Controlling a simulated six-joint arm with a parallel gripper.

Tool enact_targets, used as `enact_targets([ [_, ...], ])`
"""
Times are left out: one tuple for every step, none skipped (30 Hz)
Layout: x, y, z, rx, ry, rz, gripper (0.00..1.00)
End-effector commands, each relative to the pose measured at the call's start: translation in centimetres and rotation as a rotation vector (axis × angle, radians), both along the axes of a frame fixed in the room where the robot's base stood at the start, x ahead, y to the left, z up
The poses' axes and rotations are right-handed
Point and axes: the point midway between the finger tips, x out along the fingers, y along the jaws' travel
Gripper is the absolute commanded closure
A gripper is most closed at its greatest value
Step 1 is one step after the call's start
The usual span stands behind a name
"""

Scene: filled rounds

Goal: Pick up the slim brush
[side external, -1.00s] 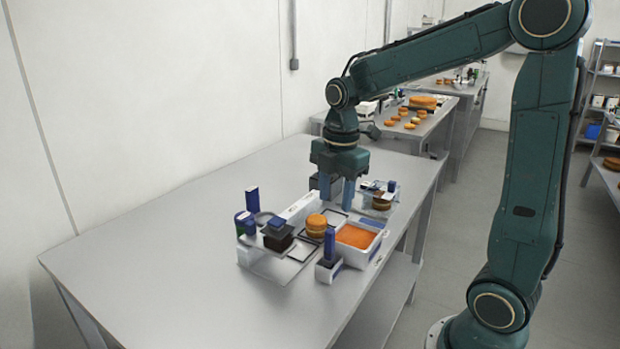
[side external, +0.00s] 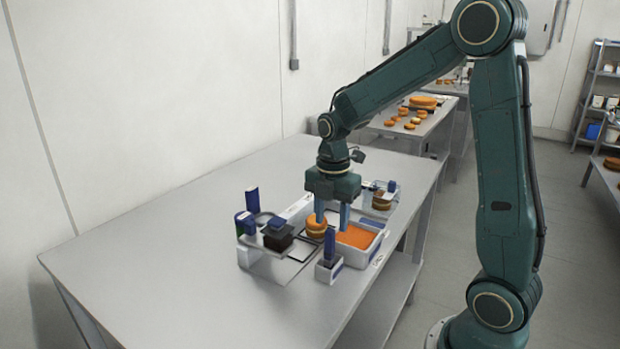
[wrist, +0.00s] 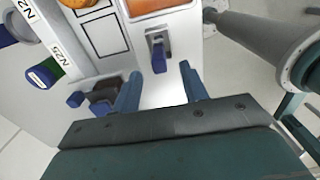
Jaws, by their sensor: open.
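My gripper (side external: 332,222) is open and empty, pointing down above and slightly behind the handle. I cannot tell exactly how high the fingertips are over it. The wrist view also shows both fingers (wrist: 160,72) apart, with nothing between them. The brush's lower end is hidden in the holder.
An orange-filled white tray (side external: 357,237) and a round orange cake (side external: 316,226) sit close by the fingers. A dark block (side external: 278,236) and blue-capped cylinders (side external: 252,201) stand to the left. The front and left of the grey table (side external: 180,270) are clear.

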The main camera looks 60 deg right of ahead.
Motion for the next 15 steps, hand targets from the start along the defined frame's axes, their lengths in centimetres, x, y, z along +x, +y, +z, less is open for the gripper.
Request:
enact_targets([
  [-0.1,0.0,-0.9,0.001,0.004,0.000,0.56],
  [-0.1,0.1,-1.3,0.002,0.005,0.000,0.56],
  [-0.1,0.0,-1.8,0.001,0.003,0.000,0.56],
  [-0.1,0.0,-2.1,0.001,0.003,0.000,0.56],
  [0.0,0.0,-2.5,0.001,0.003,0.000,0.56],
  [-0.1,0.0,-2.9,0.001,0.003,0.000,0.56],
  [-0.1,0.0,-3.1,0.001,0.003,0.000,0.56],
  [-0.1,0.0,-3.3,0.001,0.002,0.000,0.56],
  [0.0,0.0,-3.5,0.000,0.001,0.000,0.56],
  [0.0,0.0,-3.6,0.000,0.000,0.000,0.56],
  [0.0,0.0,-3.6,0.000,0.000,0.000,0.56],
  [0.0,0.0,-3.7,0.000,0.000,0.000,0.56],
  [0.0,0.0,-3.7,0.000,0.000,0.000,0.56],
  [0.0,0.0,-3.7,0.000,0.000,0.000,0.56],
  [0.0,0.0,-3.7,0.000,0.000,0.000,0.56],
])
